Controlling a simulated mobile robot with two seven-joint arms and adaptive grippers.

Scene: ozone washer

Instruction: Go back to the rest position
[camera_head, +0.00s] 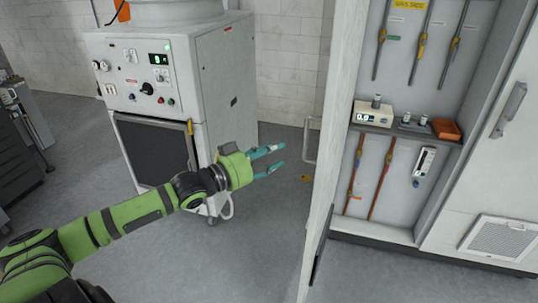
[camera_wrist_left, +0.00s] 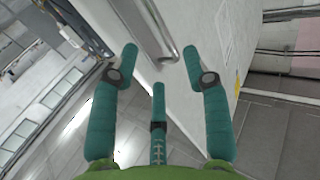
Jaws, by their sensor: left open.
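My left gripper (camera_head: 272,162) is on a green arm reaching in from the left in the head view. Its teal fingers are open and empty, pointing right toward the open cabinet door (camera_head: 328,150). In the head view the fingertips appear a little left of the door's handle (camera_head: 310,140). In the left wrist view the open fingers (camera_wrist_left: 160,65) spread wide, with the metal handle (camera_wrist_left: 168,50) beyond and between the tips. I cannot tell the exact gap, but nothing is held. My right gripper does not show.
A white machine (camera_head: 165,100) with a control panel stands behind my left arm. The open cabinet (camera_head: 400,90) on the right holds pipes, a small meter (camera_head: 373,115) and an orange box (camera_head: 446,129). A vented panel (camera_head: 497,238) is at lower right. Grey floor (camera_head: 255,240) is clear below the gripper.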

